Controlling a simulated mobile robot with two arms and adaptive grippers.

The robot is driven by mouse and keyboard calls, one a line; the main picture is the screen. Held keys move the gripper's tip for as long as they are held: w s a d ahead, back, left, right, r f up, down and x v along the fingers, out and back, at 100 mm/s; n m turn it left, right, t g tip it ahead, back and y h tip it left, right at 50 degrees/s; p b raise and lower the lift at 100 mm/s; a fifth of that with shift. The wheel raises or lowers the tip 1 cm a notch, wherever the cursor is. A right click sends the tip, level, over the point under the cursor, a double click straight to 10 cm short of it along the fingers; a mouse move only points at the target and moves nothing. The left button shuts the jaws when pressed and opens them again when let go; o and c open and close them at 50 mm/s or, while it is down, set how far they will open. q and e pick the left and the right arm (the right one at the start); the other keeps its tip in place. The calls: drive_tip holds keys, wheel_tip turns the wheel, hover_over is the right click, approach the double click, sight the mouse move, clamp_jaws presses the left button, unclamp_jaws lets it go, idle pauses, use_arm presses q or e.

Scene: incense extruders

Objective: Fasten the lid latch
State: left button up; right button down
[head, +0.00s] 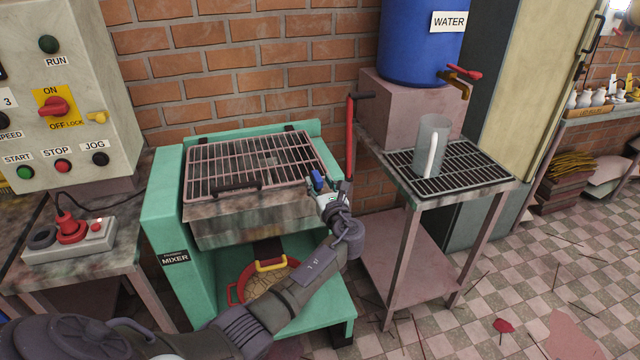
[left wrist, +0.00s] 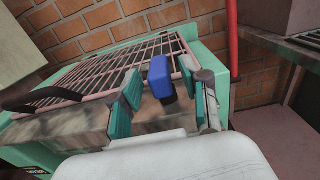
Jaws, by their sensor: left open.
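The mixer (head: 157,232) is a green machine with a pinkish barred lid (head: 240,165) lying over its top. The lid has a dark handle (head: 237,187) at its front; the lid also shows in the left wrist view (left wrist: 110,68). A small blue piece, apparently the latch (left wrist: 160,77), is at the lid's front right corner. My left gripper (head: 323,188) is at that corner. In the left wrist view its teal fingers stand open on either side of the blue piece; I cannot tell whether they touch it. My right gripper is not in view.
A red lever (head: 350,140) stands upright just right of the mixer. Beyond it is a stand with a grate (head: 485,165), a clear jug (head: 432,145) and a blue water barrel (head: 415,40). A control panel (head: 70,90) stands at left. A red pan (head: 236,293) sits below the mixer.

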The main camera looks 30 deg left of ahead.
use_arm(q)
drive_tip(key=v, duration=1.2)
drive_tip(key=s+d+f+n+g+h, duration=0.1)
drive_tip(key=s+f+n+g+h, duration=0.2)
drive_tip(key=f, duration=0.9)
drive_tip(key=s+d+f+n+h, duration=0.1)
drive_tip(key=s+f+h, duration=0.2)
drive_tip(key=s+f, duration=0.55)
drive_tip(key=s+d+f+n+g+h, duration=0.2)
drive_tip(key=f, duration=1.2)
drive_tip(key=s+d+f+n+g+h, duration=0.1)
drive_tip(key=s+f+n, duration=0.5)
drive_tip(key=s, duration=0.7)
drive_tip(key=s+d+f+n+g+h, duration=0.2)
drive_tip(key=s+f+n, duration=0.3)
drive_tip(key=s, duration=0.8)
drive_tip(key=s+d+f+n+g+h, duration=0.1)
drive_tip(key=s+f+n, duration=0.5)
drive_tip(key=s, duration=0.6)
wheel_tip(320, 180, down, 2)
drive_tip(key=shift+s+d+f+n+g+h+p, duration=0.15)
drive_tip(key=shift+s+n+g+h+p, duration=0.2)
drive_tip(key=shift+g+h, duration=0.5)
drive_tip(key=shift+s, duration=0.15)
